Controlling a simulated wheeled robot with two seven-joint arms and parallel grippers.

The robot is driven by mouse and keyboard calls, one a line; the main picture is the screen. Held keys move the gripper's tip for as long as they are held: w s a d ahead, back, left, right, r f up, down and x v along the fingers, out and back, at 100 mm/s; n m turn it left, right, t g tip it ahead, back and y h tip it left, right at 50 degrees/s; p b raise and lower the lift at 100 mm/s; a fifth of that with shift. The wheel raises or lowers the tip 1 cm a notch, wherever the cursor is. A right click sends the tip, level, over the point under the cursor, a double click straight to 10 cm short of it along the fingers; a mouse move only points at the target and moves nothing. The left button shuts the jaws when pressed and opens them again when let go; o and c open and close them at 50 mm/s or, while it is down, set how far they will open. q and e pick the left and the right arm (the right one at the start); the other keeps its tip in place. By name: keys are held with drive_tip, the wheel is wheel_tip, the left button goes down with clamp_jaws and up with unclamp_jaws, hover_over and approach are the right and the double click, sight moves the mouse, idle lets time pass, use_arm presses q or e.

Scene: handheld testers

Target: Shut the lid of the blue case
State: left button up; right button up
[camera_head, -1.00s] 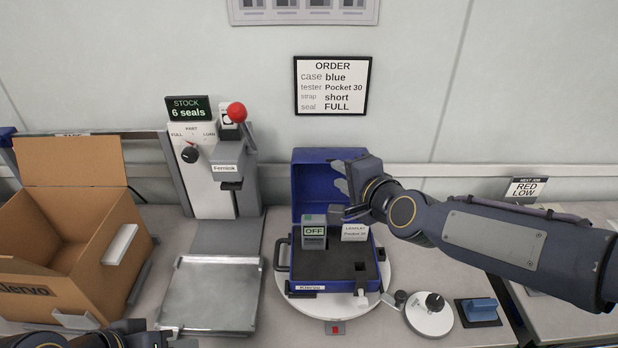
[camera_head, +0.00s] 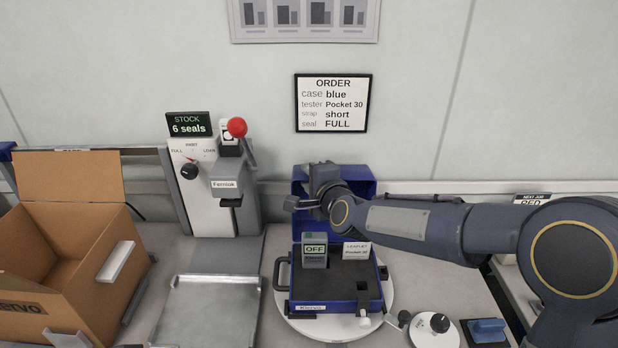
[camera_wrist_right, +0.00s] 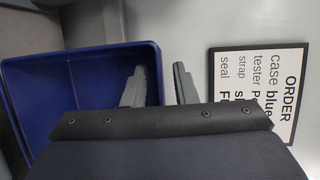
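The blue case (camera_head: 338,305) sits on a round white turntable (camera_head: 385,318), with its lid (camera_head: 360,186) standing up at the back. A grey tester (camera_head: 314,252) reading OFF and a white leaflet card (camera_head: 357,251) are in its dark insert. My right gripper (camera_head: 303,198) is in front of the upright lid, pointing left. In the right wrist view its fingers (camera_wrist_right: 159,70) are apart and empty, one over the lid's blue inside (camera_wrist_right: 95,85), the other past its rim against the wall. I cannot tell whether they touch the lid. My left gripper is not in view.
A seal press (camera_head: 215,180) with a red knob stands left of the case, with a metal tray (camera_head: 210,310) before it. An open cardboard box (camera_head: 60,255) is at far left. A white dial (camera_head: 435,330) and a blue block (camera_head: 487,330) lie at right.

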clamp_jaws()
idle(1.4)
